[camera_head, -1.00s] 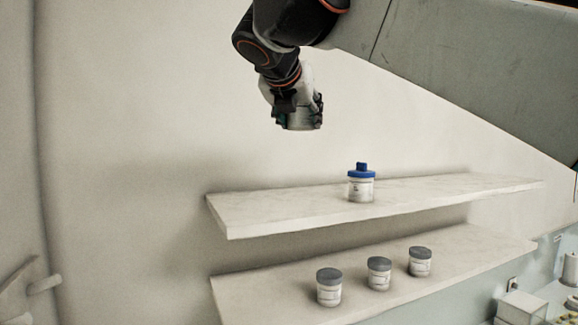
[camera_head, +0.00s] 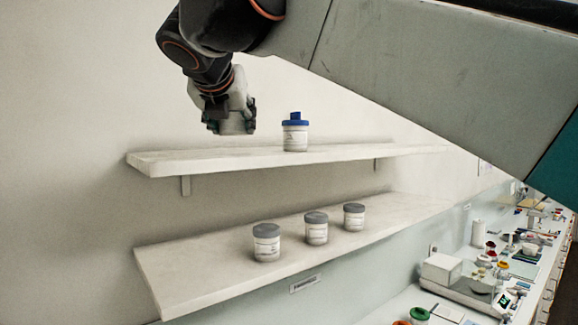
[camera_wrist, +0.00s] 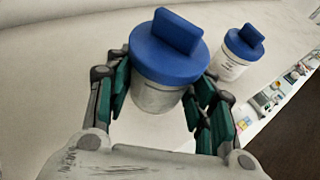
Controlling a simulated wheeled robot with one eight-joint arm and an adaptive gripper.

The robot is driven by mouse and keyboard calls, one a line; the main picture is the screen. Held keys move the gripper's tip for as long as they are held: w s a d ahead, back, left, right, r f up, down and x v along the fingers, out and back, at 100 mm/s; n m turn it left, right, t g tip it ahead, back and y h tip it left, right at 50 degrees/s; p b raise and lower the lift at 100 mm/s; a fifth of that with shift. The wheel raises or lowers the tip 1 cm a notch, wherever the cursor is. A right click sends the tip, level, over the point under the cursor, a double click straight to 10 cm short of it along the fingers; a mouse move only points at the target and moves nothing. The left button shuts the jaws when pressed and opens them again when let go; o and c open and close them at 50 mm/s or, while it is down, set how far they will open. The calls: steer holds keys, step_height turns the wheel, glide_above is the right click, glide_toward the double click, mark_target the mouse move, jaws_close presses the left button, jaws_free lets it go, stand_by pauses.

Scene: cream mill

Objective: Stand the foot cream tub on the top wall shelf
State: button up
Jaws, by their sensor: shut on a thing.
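My gripper (camera_head: 231,116) is shut on a white tub with a blue lid (camera_wrist: 168,62), held upright between its green-padded fingers in the wrist view. In the head view the gripper hides most of this tub; its label is not readable, so I cannot tell that it is the foot cream tub. It is above the left part of the top wall shelf (camera_head: 165,163), and I cannot tell whether it touches the shelf. Another blue-lidded white tub (camera_head: 295,134) stands on that shelf, just right of the gripper; the wrist view shows it too (camera_wrist: 236,55).
Several grey-lidded tubs, one of them at the left (camera_head: 266,243), stand on the lower shelf (camera_head: 185,270). The top shelf is bare right of the standing tub. A worktop with a scale (camera_head: 470,288) and jars runs at lower right.

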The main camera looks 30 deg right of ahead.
mark_target(231, 134)
steer(key=f+b, duration=0.1)
steer(key=f, duration=0.1)
steer(key=f+b, duration=0.1)
steer(key=shift+w+f+b, duration=0.2)
steer(key=shift+f+b, duration=0.2)
steer(key=shift+s+d+r, duration=0.15)
steer(key=o, duration=1.3)
